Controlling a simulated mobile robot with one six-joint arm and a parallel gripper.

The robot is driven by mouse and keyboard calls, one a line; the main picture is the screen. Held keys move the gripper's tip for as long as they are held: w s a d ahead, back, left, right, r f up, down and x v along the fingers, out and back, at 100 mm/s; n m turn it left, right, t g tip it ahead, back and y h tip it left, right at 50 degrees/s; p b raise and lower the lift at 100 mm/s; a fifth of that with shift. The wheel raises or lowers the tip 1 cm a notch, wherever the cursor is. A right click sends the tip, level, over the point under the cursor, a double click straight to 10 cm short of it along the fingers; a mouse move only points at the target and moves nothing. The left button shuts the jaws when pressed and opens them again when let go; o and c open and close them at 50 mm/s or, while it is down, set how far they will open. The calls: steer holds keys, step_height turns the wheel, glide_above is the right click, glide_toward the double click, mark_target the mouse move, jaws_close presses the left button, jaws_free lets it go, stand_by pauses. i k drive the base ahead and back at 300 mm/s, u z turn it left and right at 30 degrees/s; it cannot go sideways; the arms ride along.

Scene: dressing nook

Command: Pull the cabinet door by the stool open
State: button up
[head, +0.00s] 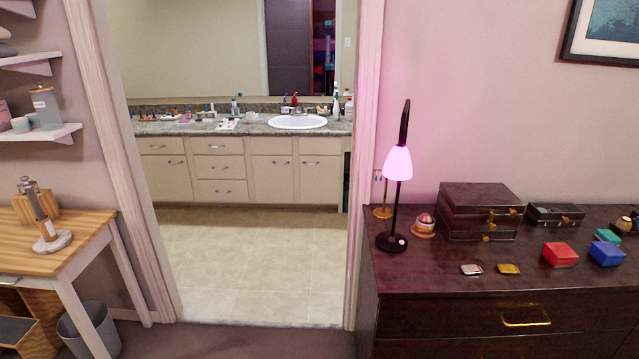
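No stool shows in the head view, so I cannot tell which cabinet door is the one by it. Through the doorway, a cream vanity cabinet (223,206) stands against the far wall. Its left door (160,183) and its two right doors (272,182) and (320,184) look shut, each with a small metal handle. A stack of drawers (221,170) sits between them. My gripper is not in view.
The doorway and tiled floor (260,265) are clear. A wooden desk (75,237) and grey bin (92,333) stand left of the doorway. A dark dresser (450,305) with a lit pink lamp (397,163) and several boxes stands right.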

mark_target(320, 176)
steer(key=z, duration=0.05)
steer(key=k, duration=1)
steer(key=u, duration=0.6)
steer(key=i, duration=2.75)
steer(key=u, duration=0.05)
